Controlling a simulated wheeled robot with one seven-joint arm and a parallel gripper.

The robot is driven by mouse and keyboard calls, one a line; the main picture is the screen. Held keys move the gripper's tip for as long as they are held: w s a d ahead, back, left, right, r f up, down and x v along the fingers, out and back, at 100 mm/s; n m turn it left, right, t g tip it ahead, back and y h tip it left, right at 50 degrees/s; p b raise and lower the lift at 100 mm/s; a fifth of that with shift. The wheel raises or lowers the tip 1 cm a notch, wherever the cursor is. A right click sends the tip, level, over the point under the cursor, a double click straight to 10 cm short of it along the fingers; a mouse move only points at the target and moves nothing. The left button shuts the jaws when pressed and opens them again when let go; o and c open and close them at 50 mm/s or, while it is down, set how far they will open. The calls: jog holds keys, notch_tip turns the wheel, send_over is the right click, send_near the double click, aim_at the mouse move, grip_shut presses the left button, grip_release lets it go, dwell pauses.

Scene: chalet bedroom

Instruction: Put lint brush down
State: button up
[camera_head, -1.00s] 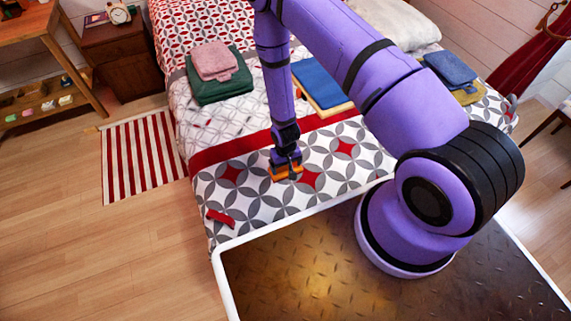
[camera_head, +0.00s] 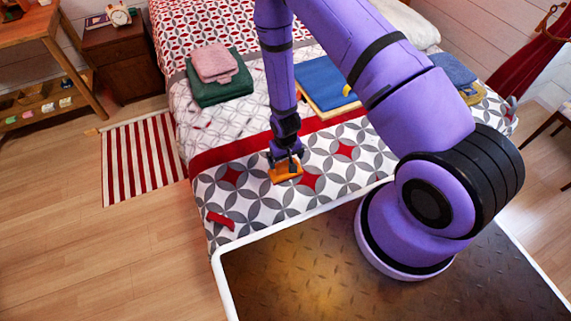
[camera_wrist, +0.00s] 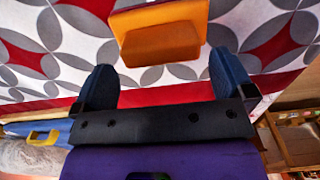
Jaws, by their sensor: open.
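The lint brush, which I take to be the orange block-shaped item (camera_head: 286,172), is on the patterned bedspread near the foot of the bed. In the wrist view the orange lint brush (camera_wrist: 160,38) lies just beyond my fingertips, with a visible gap to both fingers. My gripper (camera_head: 286,158) is directly above it in the head view, pointing down. In the wrist view my gripper (camera_wrist: 162,62) has its two dark fingers spread apart with nothing between them. The far side of the brush is hidden.
A small red item (camera_head: 221,220) lies at the bed's front left corner. Folded pink (camera_head: 214,63) and green (camera_head: 221,89) cloths, a blue folded cloth (camera_head: 318,82) and another blue pile (camera_head: 453,68) lie farther back. The bedspread around the brush is mostly clear.

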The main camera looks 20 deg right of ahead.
notch_tip(320, 180, up, 7)
jog(key=shift+f, duration=0.1)
dwell(0.3)
notch_tip(320, 180, up, 33)
jog(key=t, duration=0.3)
send_over(285, 163)
jog(key=w+d, duration=0.1)
jog(key=d, duration=0.2)
jog(key=s+d+r+t, duration=0.1)
jog(key=s+d+r, duration=0.1)
jog(key=s+r, duration=0.8)
jog(key=s+d+r+t, duration=0.1)
jog(key=s+d+r, duration=0.1)
jog(key=s+r, duration=0.9)
jog(key=shift+s, duration=0.65)
jog(key=shift+r, duration=0.1)
